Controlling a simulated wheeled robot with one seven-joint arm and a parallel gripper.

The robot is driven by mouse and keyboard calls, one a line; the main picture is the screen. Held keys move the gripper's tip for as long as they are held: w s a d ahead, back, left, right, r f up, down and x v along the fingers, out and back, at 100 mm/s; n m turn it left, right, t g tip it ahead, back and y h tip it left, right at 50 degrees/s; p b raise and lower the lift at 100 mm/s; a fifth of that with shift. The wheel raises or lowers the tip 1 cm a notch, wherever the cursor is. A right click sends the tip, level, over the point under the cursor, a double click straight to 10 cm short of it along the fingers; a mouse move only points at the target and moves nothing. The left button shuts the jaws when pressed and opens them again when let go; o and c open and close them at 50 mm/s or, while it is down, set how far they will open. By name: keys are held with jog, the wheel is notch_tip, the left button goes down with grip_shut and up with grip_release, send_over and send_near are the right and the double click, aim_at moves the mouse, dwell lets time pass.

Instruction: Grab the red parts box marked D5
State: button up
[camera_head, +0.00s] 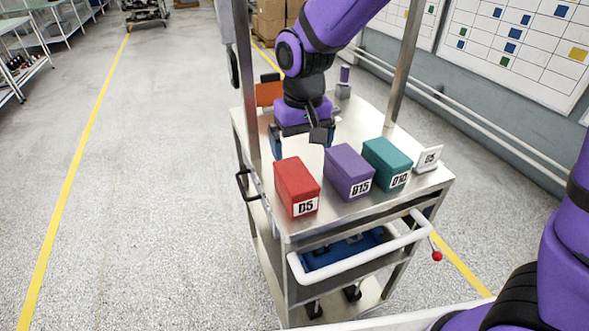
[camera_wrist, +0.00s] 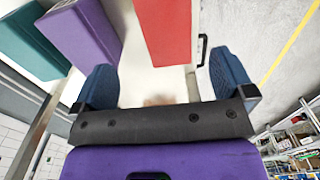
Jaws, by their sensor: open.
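The red parts box (camera_head: 296,187) marked D5 stands upright at the near left corner of the metal cart's top. In the wrist view the red box (camera_wrist: 165,30) is at the top, ahead of the fingers and a little right of the purple box. My gripper (camera_head: 303,141) is over the cart top, behind the red box and apart from it. In the wrist view my gripper (camera_wrist: 162,88) is open, with two blue fingers spread wide and nothing between them.
A purple box (camera_head: 348,171) marked D15 and a teal box (camera_head: 387,163) marked D10 stand right of the red box. An upright post (camera_head: 248,90) rises at the cart's left side. A white handle (camera_head: 360,262) crosses the front.

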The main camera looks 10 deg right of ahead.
aim_at(295, 174)
jog(key=shift+w+a+f, duration=0.35)
jog(key=shift+a+f, duration=0.1)
jog(key=shift+w+f, duration=0.15)
jog(key=shift+f, duration=0.2)
notch_tip(295, 174, down, 10)
jog(key=shift+a+f, duration=0.1)
jog(key=shift+a, duration=0.05)
jog(key=c, duration=1.2)
